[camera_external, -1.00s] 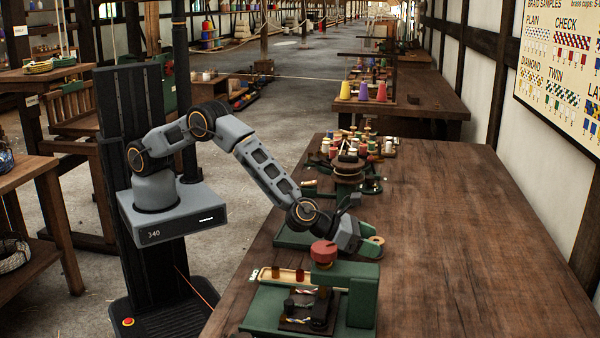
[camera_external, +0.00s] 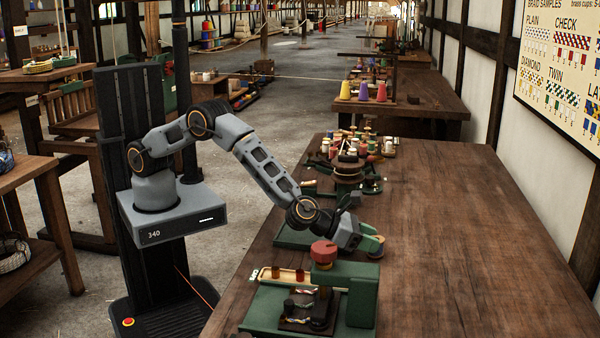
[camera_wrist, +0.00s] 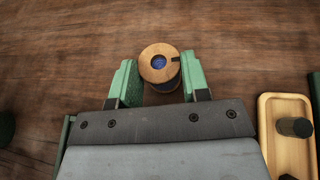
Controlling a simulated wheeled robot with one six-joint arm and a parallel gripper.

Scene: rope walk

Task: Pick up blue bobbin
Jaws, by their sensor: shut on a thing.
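The blue bobbin (camera_wrist: 159,63) has a round wooden top flange with a blue centre and shows in the wrist view between the two green fingers of my gripper (camera_wrist: 160,78). The fingers are shut on it from both sides. In the external view my gripper (camera_external: 371,245) is low over the table, and a bit of the wooden flange (camera_external: 378,238) shows at its fingertips. I cannot tell whether the bobbin touches the table.
A green machine with a red knob (camera_external: 323,251) stands close in front of my gripper. A wooden tray (camera_wrist: 271,140) with dark pegs lies to the right in the wrist view. Bobbins crowd a stand (camera_external: 350,150) farther back. The table's right side (camera_external: 460,230) is clear.

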